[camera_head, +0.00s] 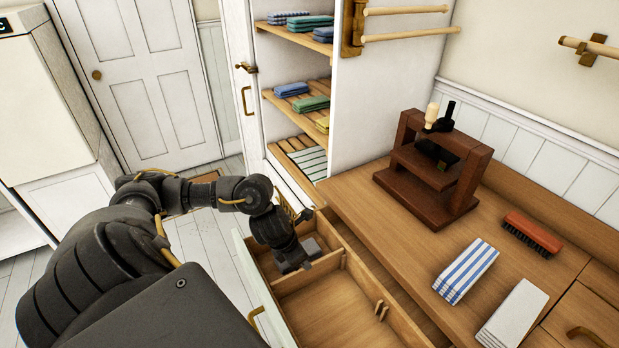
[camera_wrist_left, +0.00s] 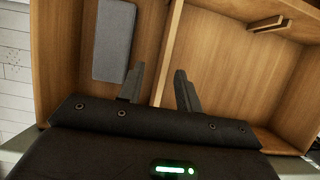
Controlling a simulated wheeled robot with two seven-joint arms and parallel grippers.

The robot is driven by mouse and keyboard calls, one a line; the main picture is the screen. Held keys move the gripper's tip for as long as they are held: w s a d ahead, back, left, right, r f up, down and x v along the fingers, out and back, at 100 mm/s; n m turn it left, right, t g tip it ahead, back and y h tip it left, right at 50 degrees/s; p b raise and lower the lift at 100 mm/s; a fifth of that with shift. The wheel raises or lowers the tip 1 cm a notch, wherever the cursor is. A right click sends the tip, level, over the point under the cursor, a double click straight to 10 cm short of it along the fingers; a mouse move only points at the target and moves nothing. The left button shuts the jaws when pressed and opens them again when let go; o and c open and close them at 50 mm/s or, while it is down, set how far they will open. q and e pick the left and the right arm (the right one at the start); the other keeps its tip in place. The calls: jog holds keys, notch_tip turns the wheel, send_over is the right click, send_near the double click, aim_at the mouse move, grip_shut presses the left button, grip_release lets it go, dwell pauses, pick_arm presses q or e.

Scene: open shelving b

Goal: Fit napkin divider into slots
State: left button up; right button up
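A drawer (camera_head: 398,316) stands open below the counter. A thin wooden divider (camera_head: 318,272) stands across it; its top edge shows in the left wrist view (camera_wrist_left: 172,48). A pair of small wooden strips (camera_head: 381,311), like a slot, sits on the drawer's right wall and also shows in the left wrist view (camera_wrist_left: 268,25). My left gripper (camera_head: 300,262) reaches down into the drawer. In the left wrist view its fingers (camera_wrist_left: 160,78) are apart, one on each side of the divider, with gaps visible. My right gripper is out of view.
A grey folded cloth (camera_wrist_left: 115,40) lies in the drawer's far compartment. On the counter are a striped napkin (camera_head: 466,271), a white napkin (camera_head: 513,315), a red-brown brush (camera_head: 532,233) and a dark wooden rack (camera_head: 432,170). The near compartment is empty.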

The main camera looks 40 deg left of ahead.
pick_arm(q)
jog(key=f, duration=0.2)
send_over(311, 282)
jog(key=shift+w+a+f, duration=0.1)
jog(key=shift+a+f, duration=0.05)
jog(key=shift+f, duration=1)
jog(key=shift+w+a+f, duration=0.1)
jog(key=shift+f, duration=1)
jog(key=shift+c, duration=0.3)
grip_shut()
